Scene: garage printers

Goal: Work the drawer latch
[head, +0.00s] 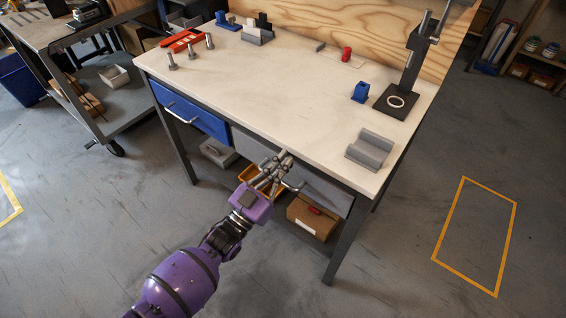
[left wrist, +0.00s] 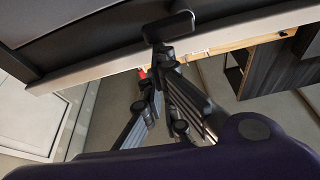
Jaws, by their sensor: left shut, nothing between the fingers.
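The workbench has a blue drawer (head: 190,111) with a pale bar handle on its left and a grey drawer (head: 325,192) on its right. My left gripper (head: 283,158) is at the grey drawer's front, just below the bench top's front edge. It is shut and empty, and it hides part of the drawer front. A curved bar handle (head: 294,186) shows beside the fingers. In the left wrist view my fingers (left wrist: 160,55) reach a dark rounded piece (left wrist: 168,27) by the drawer front. I cannot tell whether they touch it, or whether it is the latch. My right gripper is not in view.
The bench top (head: 270,85) holds a red rack (head: 182,41), a black stand (head: 397,100), a blue block (head: 361,92) and a grey cradle (head: 370,150). Below are a cardboard box (head: 312,218) and an orange bin (head: 250,180). The floor to the right is clear.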

